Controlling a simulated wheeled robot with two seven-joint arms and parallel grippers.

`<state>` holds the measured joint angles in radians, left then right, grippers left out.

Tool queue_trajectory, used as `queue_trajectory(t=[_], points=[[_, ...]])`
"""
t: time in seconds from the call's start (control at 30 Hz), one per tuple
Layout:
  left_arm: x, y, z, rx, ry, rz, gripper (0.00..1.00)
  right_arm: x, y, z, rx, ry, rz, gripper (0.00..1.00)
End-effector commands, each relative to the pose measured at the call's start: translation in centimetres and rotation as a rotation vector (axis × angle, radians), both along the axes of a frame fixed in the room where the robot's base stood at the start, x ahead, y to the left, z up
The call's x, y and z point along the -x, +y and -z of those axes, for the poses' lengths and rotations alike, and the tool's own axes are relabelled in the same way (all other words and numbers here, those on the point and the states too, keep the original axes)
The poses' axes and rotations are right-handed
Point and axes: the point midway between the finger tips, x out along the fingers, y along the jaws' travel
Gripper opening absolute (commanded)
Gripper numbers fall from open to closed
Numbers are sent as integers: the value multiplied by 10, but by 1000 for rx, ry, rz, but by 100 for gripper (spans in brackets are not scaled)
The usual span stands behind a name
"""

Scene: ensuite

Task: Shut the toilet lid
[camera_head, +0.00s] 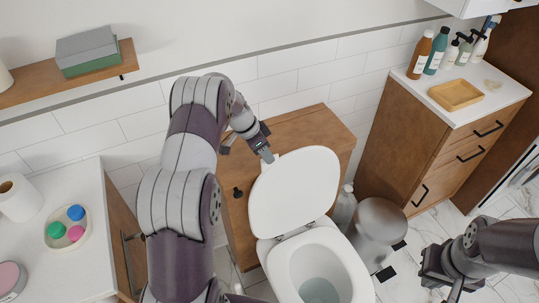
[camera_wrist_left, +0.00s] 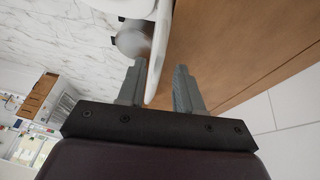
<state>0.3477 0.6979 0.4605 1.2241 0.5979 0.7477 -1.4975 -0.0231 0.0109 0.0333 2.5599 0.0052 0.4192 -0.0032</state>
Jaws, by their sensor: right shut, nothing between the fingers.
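The white toilet lid (camera_head: 296,192) stands raised, leaning back toward the wooden cistern box (camera_head: 290,128). The toilet bowl (camera_head: 318,262) below it is uncovered. My left gripper (camera_head: 266,156) is at the lid's upper left edge. In the left wrist view my left gripper (camera_wrist_left: 160,68) is open, and the lid's thin edge (camera_wrist_left: 157,55) lies between its fingers, closer to the left one. A gap shows between the lid and the right finger. My right gripper (camera_head: 455,291) is low at the right, shut and empty, away from the toilet.
A metal bin (camera_head: 377,222) and a toilet brush holder (camera_head: 345,205) stand right of the toilet. A wooden cabinet (camera_head: 440,150) with bottles and a tray is further right. A white-topped counter (camera_head: 85,260) is at the left. A shelf (camera_head: 70,82) hangs above it.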

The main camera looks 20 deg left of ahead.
Motion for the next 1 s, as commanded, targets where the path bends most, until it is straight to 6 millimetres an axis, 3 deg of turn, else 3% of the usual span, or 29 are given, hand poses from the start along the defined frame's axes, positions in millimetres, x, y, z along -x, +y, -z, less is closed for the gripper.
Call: queue_trajectory(t=[0.2,0.5,0.6,0.63,1.0], points=[[-6,-10,27,0,1,0,35,0,0,-7,0,0,0,0],[-7,-11,31,0,0,0,35,0,0,-7,0,0,0,0],[-7,-11,31,0,0,0,3,0,0,-7,0,0,0,0],[-7,-11,31,0,0,0,0,0,0,-7,0,0,0,0],[-7,-19,31,-26,-25,1,0,0,0,3,0,0,0,0]])
